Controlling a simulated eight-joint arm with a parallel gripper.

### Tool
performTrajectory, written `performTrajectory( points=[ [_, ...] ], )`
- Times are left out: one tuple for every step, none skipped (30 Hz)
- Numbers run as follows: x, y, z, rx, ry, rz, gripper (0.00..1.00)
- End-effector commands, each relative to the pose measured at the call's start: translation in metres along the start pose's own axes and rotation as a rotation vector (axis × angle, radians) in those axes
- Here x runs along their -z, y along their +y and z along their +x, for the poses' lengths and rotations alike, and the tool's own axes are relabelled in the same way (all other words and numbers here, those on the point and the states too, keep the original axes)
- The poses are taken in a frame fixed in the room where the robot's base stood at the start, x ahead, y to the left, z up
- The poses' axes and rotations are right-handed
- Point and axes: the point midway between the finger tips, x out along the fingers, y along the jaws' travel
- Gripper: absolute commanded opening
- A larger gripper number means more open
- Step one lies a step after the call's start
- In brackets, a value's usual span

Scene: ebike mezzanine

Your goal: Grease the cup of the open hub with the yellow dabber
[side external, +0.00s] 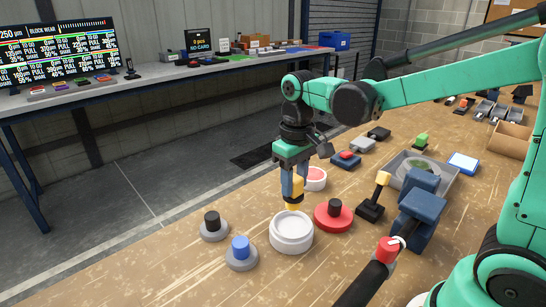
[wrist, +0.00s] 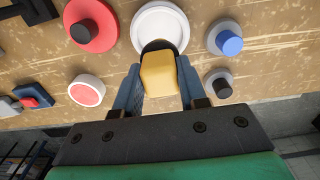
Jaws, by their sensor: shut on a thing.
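My gripper (side external: 293,188) is shut on the yellow dabber (side external: 294,206), which also shows between the blue fingers in the wrist view (wrist: 158,76). The dabber points down, with a dark tip at its far end in the wrist view. The open hub is a white round cup (side external: 291,234) on the bench, with no knob on it. In the wrist view the hub (wrist: 160,10) lies just beyond the dabber, whose dark tip overlaps its near rim. In the side view the dabber is at the hub's back edge. I cannot tell whether they touch.
A red hub with a black knob (side external: 333,215) stands close right of the open hub. Grey hubs with a blue knob (side external: 240,250) and black knob (side external: 212,223) are left. A red-topped white cup (side external: 315,178) is behind. A navy fixture (side external: 421,207) stands right.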

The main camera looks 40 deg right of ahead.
Motion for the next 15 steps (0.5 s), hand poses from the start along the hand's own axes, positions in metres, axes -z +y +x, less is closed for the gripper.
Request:
performTrajectory(
  points=[
    [0.000,0.000,0.005,0.000,0.000,0.000,0.00],
    [0.000,0.000,0.009,0.000,0.000,0.000,0.00],
    [0.000,0.000,0.013,0.000,0.000,0.000,0.00],
    [0.001,0.000,0.016,0.000,0.000,0.000,0.00],
    [0.000,0.000,0.020,0.000,0.000,0.000,0.00],
    [0.000,0.000,0.024,0.000,0.000,0.000,0.00],
    [0.000,0.000,0.027,0.000,0.000,0.000,0.00],
    [0.000,0.000,0.029,0.000,0.000,0.000,0.00],
    [0.000,0.000,0.033,0.000,0.000,0.000,0.00],
    [0.001,0.000,0.035,0.000,0.000,0.000,0.00],
    [0.001,0.000,0.038,0.000,0.000,0.000,0.00],
    [0.001,0.000,0.040,0.000,0.000,0.000,0.00],
    [0.001,0.000,0.042,0.000,0.000,0.000,0.00],
    [0.000,0.000,0.044,0.000,0.000,0.000,0.00],
    [0.001,0.000,0.045,0.000,0.000,0.000,0.00]
  ],
)
